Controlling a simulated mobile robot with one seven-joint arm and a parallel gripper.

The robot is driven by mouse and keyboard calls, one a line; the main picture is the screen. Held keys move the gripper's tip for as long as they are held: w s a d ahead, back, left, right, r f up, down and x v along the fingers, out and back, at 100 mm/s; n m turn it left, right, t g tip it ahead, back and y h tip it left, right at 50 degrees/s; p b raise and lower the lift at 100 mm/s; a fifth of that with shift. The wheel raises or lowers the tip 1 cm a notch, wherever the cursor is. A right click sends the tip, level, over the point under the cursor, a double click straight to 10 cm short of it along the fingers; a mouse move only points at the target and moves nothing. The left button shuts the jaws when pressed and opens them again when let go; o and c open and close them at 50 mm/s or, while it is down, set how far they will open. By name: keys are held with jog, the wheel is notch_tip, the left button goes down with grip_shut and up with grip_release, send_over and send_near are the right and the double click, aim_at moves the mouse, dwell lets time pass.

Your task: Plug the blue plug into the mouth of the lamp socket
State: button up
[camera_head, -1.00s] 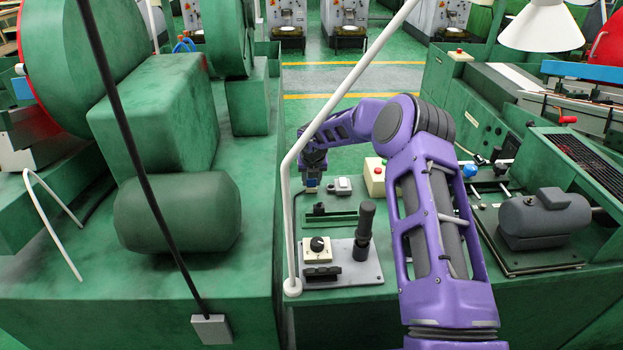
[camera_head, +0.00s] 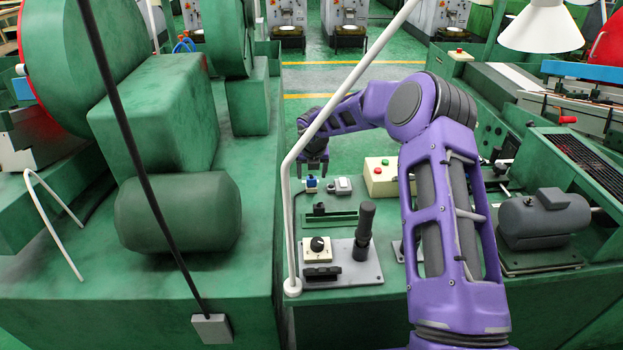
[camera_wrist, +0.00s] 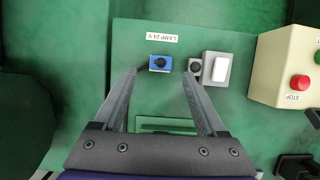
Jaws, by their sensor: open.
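The blue plug (camera_wrist: 160,63) shows in the wrist view as a blue block with a round black middle, just below the "LAMP 24V" label. It also shows in the head view (camera_head: 311,184) on the green bench. A dark cord seems to run left from it. The lamp socket's mouth is not visible apart from the blue block, so I cannot tell how deep the plug sits. My gripper (camera_head: 315,167) is open and empty above the plug. In the wrist view its fingertips (camera_wrist: 160,72) are apart, one on each side of the block.
A grey box with a white rocker switch (camera_wrist: 221,70) and a small dark round fitting (camera_wrist: 194,66) sit close right of the plug. A cream button box (camera_head: 382,176) stands further right. A white bent lamp pole (camera_head: 289,220) rises left of the bench fittings.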

jog(key=v, duration=0.7)
